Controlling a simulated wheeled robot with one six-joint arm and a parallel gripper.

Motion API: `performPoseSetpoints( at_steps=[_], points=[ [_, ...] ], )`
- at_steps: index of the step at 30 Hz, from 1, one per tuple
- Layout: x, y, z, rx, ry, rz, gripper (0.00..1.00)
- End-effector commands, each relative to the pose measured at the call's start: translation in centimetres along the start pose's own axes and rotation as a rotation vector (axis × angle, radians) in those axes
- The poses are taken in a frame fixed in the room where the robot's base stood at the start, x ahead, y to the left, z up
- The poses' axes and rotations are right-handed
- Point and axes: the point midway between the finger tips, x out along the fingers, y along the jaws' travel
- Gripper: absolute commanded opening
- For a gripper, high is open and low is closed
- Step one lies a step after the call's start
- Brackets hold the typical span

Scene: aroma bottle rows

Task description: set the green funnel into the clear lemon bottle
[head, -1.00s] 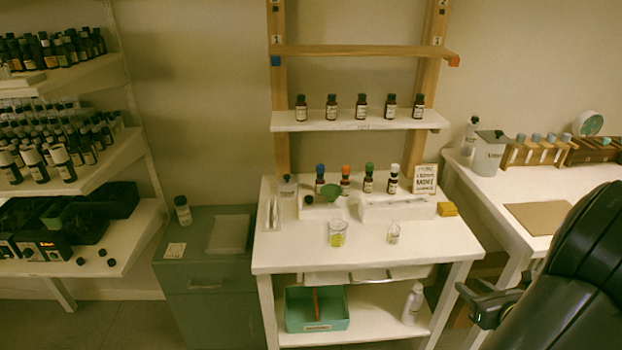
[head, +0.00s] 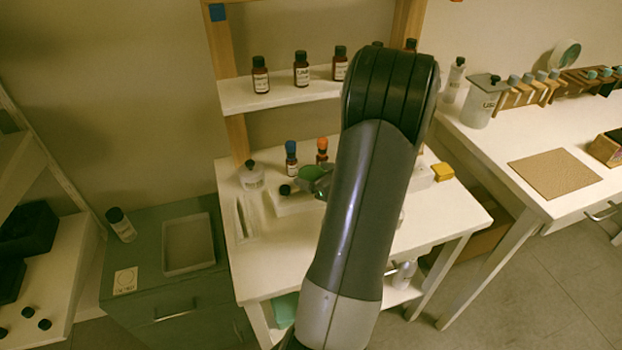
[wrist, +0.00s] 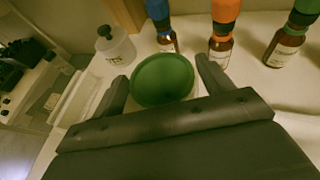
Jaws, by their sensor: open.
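The green funnel (wrist: 163,80) sits between the two fingers of my open gripper (wrist: 161,70) in the wrist view. I cannot tell whether either finger touches it. In the head view the funnel (head: 311,174) shows at the white bench, partly behind my arm. A clear bottle with a black cap (wrist: 115,47) stands left of and behind the funnel; it also shows in the head view (head: 251,178). I cannot read its label, so I cannot tell if it is the lemon bottle. What is under the funnel is hidden.
Brown bottles with blue (wrist: 166,40), orange (wrist: 220,45) and green (wrist: 287,45) collars stand close behind the funnel. A clear narrow tray (wrist: 78,98) lies to its left. A shelf of brown bottles (head: 235,98) hangs above the bench. My arm hides the bench's middle.

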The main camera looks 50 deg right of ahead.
Motion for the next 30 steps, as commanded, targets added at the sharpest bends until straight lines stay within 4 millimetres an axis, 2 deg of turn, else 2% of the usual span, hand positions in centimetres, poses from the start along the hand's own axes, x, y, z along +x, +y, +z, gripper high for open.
performPoseSetpoints(
  at_steps=[6,15,27,30],
  points=[
    [3.0,0.2,-0.2,0.0,0.001,0.004,0.75],
    [3.5,0.1,-0.2,0.0,0.0,0.0,0.75],
    [3.5,0.1,-0.2,0.0,0.0,0.0,0.43],
    [3.5,0.1,-0.2,0.0,0.0,0.0,0.42]
  ],
)
